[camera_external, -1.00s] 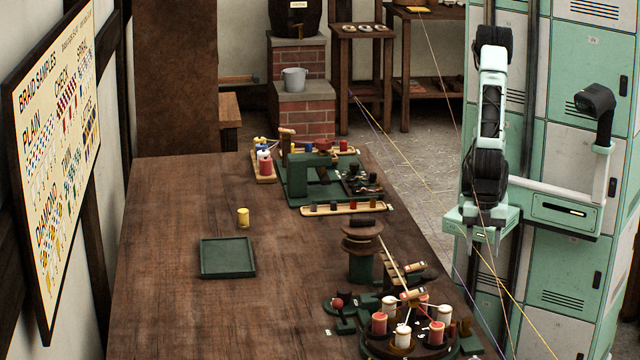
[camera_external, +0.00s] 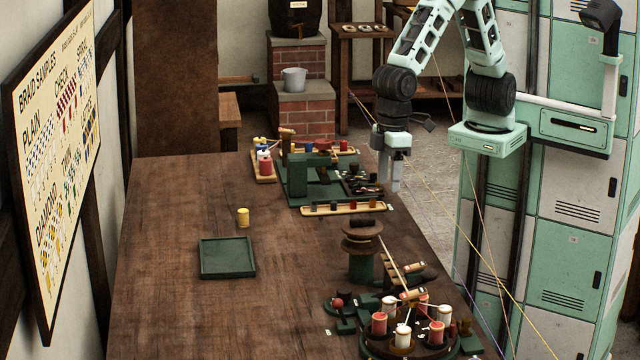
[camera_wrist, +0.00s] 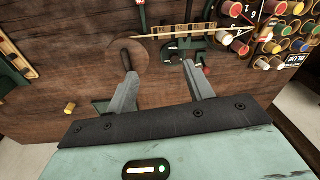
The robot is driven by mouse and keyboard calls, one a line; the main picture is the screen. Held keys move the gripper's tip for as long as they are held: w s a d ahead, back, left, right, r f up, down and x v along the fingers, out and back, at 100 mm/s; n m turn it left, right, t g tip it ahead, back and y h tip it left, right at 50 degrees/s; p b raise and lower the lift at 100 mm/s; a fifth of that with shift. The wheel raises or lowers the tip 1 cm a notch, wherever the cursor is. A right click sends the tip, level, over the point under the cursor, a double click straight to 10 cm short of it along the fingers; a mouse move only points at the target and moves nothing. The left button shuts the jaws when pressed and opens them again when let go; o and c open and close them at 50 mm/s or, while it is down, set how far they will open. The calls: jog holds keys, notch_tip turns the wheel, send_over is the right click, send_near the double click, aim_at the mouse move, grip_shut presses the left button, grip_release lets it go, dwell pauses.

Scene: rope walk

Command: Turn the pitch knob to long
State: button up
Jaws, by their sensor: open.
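I cannot read a label that marks the pitch knob. A small red knob (camera_external: 337,303) sits on a green base left of the round bobbin stand (camera_external: 390,348). The other machine, with a green frame (camera_external: 298,178), stands farther back on the bench with small dark parts on its right side. My gripper (camera_external: 391,186) hangs pointing down just right of those parts, empty, its jaws apart. In the wrist view its open fingers (camera_wrist: 160,72) frame bare wood and the edge of the round brown spool (camera_wrist: 118,60).
A brown spool (camera_external: 362,240) on a green post stands between the two machines. A green tray (camera_external: 228,258) and a yellow bobbin (camera_external: 243,218) lie to the left. Strung yarns (camera_external: 440,195) cross the right side. The bench's left half is mostly clear.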

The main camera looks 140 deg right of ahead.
aim_at(345, 290)
jog(key=w+d+f+m+g, duration=0.1)
jog(key=w+d+f+m, duration=0.15)
jog(key=w, duration=0.35)
jog(key=w+d+f+m, duration=0.1)
jog(key=w+f+m, duration=0.25)
jog(key=w, duration=0.25)
jog(key=shift+n, duration=0.3)
jog(key=f+p, duration=0.4)
jog(key=f, duration=1.3)
jog(key=shift+a+f, duration=0.1)
jog(key=shift+a, duration=0.1)
jog(key=c, duration=1)
